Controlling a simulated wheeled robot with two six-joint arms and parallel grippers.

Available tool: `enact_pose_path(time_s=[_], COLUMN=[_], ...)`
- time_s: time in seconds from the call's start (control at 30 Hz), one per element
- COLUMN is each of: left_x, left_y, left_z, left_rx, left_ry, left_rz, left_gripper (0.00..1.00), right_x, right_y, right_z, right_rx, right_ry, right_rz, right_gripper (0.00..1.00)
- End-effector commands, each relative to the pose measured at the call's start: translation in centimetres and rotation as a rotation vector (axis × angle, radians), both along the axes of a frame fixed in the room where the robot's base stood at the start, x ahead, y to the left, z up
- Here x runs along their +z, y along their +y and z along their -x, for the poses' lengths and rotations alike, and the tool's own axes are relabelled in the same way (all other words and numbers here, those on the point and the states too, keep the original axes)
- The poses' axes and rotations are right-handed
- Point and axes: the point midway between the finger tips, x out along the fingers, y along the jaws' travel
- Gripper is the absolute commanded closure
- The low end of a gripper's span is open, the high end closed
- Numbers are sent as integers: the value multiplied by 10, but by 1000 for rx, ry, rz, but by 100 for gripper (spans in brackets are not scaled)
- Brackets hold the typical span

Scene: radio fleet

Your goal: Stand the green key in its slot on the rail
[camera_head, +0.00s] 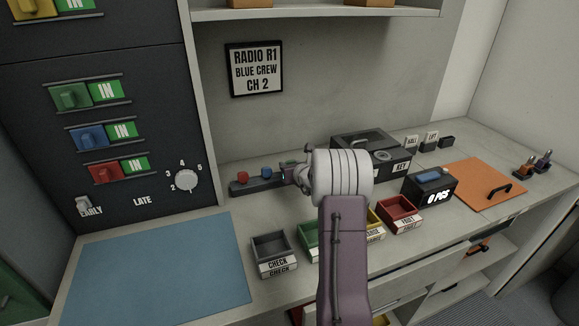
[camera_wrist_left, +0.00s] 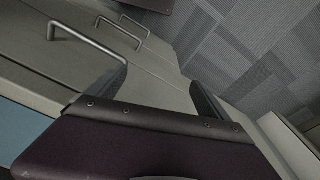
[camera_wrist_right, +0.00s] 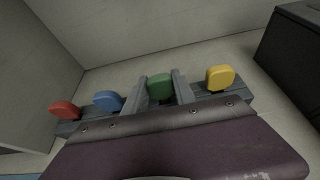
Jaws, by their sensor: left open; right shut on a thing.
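The dark rail (camera_head: 238,188) lies along the back of the counter with the red key (camera_head: 242,176) and the blue key (camera_head: 266,172) standing on it. In the right wrist view the green key (camera_wrist_right: 160,86) is between the fingers of my right gripper (camera_wrist_right: 161,92), shut on it. It is over the rail, between the blue key (camera_wrist_right: 108,101) and the yellow key (camera_wrist_right: 220,77). Its lower end is hidden, so I cannot tell whether it is seated. My left gripper (camera_wrist_left: 155,88) is open and empty, near drawer fronts with handles.
A black key box (camera_head: 372,155) stands right of my right gripper. Grey CHECK (camera_head: 274,255), green (camera_head: 309,236) and red (camera_head: 399,213) bins stand in front. A blue mat (camera_head: 155,270) covers the left counter. An orange panel (camera_head: 475,180) lies at right.

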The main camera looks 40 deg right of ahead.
Motion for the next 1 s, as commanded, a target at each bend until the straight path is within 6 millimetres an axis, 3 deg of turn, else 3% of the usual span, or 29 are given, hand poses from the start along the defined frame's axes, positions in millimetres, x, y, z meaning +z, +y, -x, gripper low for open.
enact_pose_path(time_s=[0.3, 0.33, 0.4, 0.43, 0.77, 1.0], left_x=[-9, -9, -8, -8, -9, -15], left_y=[0, 0, 0, 0, 0, 0], left_z=[0, 0, 0, 0, 0, 0], left_rx=[0, 0, 0, 0, 0, 0], left_ry=[0, 0, 0, 0, 0, 0], left_rz=[0, 0, 0, 0, 0, 0], left_gripper=[9, 9, 9, 9, 9, 9], right_x=[-7, -7, -6, -6, -5, 9], right_y=[0, 0, 0, 0, 0, 10], right_z=[0, 0, 0, 0, 2, 36], right_rx=[0, 0, 0, 0, -1, -3], right_ry=[0, -1, 0, 0, 0, -2], right_rz=[1, 1, 1, 1, 0, 2], right_gripper=[100, 65, 46, 43, 43, 43])
